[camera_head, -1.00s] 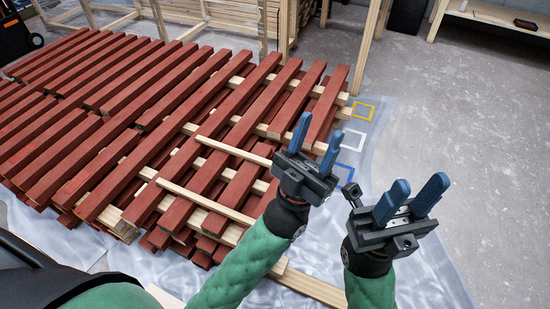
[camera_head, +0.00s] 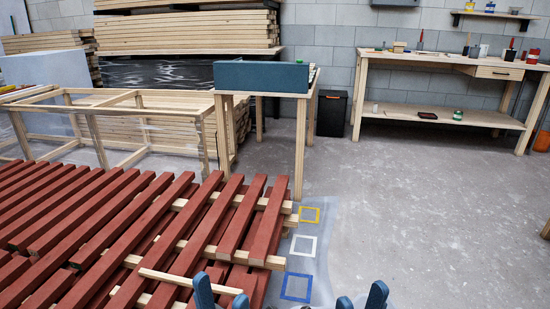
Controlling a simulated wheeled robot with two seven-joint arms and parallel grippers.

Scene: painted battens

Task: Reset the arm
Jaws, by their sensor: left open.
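My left gripper (camera_head: 222,298) shows at the bottom edge, only its blue fingertips in view, apart and with nothing seen between them. My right gripper (camera_head: 361,300) shows to its right at the bottom edge, its blue fingertips also apart and with nothing seen between them. The rest of both arms is below the picture. The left fingertips overlap the near edge of the stack of red painted battens (camera_head: 120,230) in the view.
Yellow (camera_head: 310,207), white (camera_head: 292,248) and blue (camera_head: 283,289) square outlines mark the sheet right of the stack. A wooden frame (camera_head: 150,148) and a table with a blue-grey box (camera_head: 262,77) stand behind. A workbench (camera_head: 440,119) stands at the back right. The grey floor (camera_head: 430,210) is clear.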

